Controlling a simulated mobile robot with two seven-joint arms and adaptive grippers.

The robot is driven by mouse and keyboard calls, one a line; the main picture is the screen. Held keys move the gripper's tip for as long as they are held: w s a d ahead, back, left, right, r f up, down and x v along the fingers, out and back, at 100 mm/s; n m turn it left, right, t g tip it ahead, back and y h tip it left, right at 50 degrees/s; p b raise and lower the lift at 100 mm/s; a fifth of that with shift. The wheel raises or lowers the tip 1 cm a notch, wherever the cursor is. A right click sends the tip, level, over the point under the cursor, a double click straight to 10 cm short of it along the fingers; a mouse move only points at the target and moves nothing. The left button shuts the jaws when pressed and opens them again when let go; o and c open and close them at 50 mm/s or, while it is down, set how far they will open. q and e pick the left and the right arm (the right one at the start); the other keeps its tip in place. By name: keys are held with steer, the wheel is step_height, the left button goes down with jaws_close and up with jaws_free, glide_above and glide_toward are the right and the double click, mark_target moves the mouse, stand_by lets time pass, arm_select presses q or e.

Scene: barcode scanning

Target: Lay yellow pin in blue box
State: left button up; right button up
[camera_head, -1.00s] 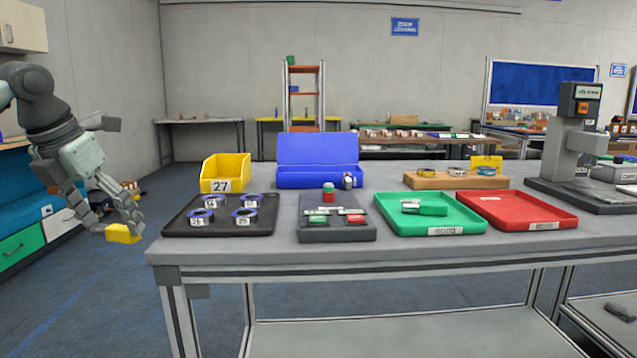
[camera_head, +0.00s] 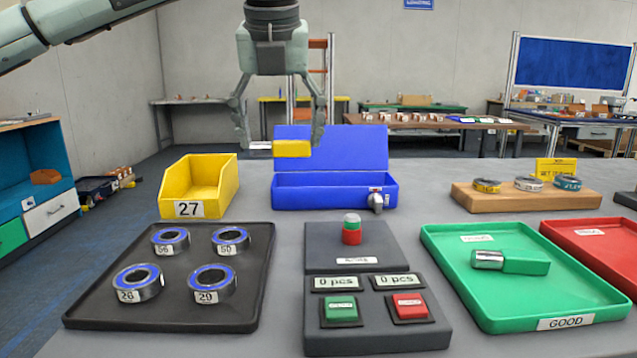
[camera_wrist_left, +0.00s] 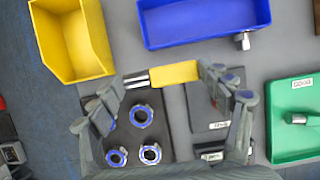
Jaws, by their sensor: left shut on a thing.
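The yellow pin (camera_head: 292,149) has a yellow body and a metal end. My left gripper (camera_head: 280,145) is shut on it, fingers pointing down, and holds it sideways in the air. In the head view the pin overlaps the raised lid of the blue box (camera_head: 330,198), which stands open at the back of the table. In the left wrist view the pin (camera_wrist_left: 174,74) lies across between the fingertips, and the blue box (camera_wrist_left: 205,36) is above it in the picture, apart from it. The right gripper is not in view.
A yellow bin marked 27 (camera_head: 170,203) stands left of the box. In front are a black tray (camera_head: 190,310) with several rings and a counter panel (camera_head: 352,262) with buttons. A green tray (camera_head: 500,300) and a red tray (camera_head: 602,265) lie right.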

arm_select(q)
steer(key=w+d+f, duration=0.1)
steer(key=w+f, duration=0.1)
steer(key=w, duration=0.1)
steer(key=w+d+f+p, duration=0.1)
steer(key=w+f, duration=0.1)
steer(key=w, duration=0.1)
steer(key=w+d+f+p, duration=0.1)
steer(key=w+f, duration=0.1)
steer(key=w, duration=0.1)
steer(key=shift+w+d+f, duration=0.1)
steer(key=shift+w+d, duration=0.05)
steer(key=shift+d, duration=0.1)
steer(key=shift+f, duration=2)
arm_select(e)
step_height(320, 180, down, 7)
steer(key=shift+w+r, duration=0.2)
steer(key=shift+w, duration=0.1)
arm_select(q)
steer(key=shift+a+f, duration=0.1)
steer(key=shift+f, duration=0.05)
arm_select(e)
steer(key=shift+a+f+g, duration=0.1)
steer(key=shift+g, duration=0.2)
arm_select(q)
steer(key=shift+f, duration=0.25)
steer(key=o, duration=1.3)
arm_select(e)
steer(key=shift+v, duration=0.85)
